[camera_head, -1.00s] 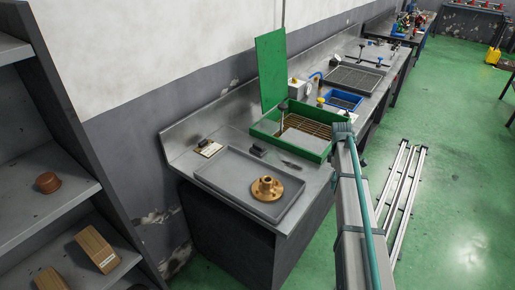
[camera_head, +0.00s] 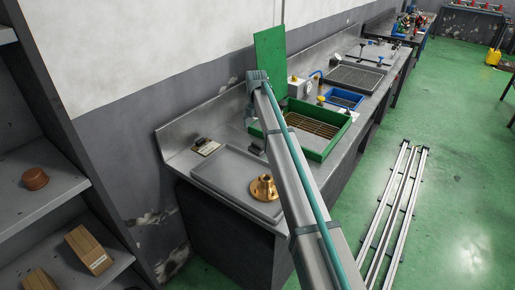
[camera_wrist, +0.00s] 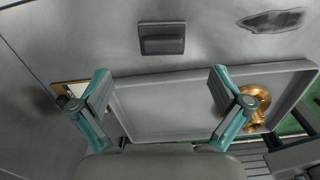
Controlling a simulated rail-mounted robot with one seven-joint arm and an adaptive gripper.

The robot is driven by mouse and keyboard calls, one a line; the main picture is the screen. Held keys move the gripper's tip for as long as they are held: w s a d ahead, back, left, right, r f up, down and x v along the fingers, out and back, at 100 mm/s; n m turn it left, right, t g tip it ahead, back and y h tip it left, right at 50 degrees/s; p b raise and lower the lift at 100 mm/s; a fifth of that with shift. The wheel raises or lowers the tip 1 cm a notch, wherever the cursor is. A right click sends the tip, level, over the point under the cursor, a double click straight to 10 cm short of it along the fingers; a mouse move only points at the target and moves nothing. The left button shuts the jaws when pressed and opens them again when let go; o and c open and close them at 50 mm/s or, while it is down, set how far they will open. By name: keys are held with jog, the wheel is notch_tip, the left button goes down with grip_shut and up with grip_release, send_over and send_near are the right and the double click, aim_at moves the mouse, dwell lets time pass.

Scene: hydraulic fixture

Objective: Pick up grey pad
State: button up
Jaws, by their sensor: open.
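The grey pad (camera_wrist: 162,38) is a small dark grey block with a raised lower edge, lying on the metal bench at the top middle of the wrist view. In the head view it shows as a small dark block (camera_head: 257,146) behind the grey tray. My gripper (camera_wrist: 160,75) is open and empty. Its two teal fingers are spread wide, and in the picture the pad lies beyond their tips, between their lines. The pad appears apart from both fingers. In the head view, my arm hides most of the gripper.
The grey tray (camera_head: 215,178) holds a brass flanged part (camera_head: 263,188) and lies below the pad in the wrist view. A small labelled plate (camera_head: 205,147) is at the left. A green open box (camera_head: 335,139) stands to the right. A dark patch (camera_wrist: 272,21) marks the bench.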

aim_at(257, 143)
jog(key=shift+s+d+f+p, duration=0.1)
jog(key=shift+f+p, duration=0.5)
jog(key=shift+f, duration=1.35)
jog(key=shift+d+f+p, duration=0.1)
jog(key=shift+f+p, duration=0.5)
jog(key=shift+f, duration=1.3)
jog(key=c, duration=1.2)
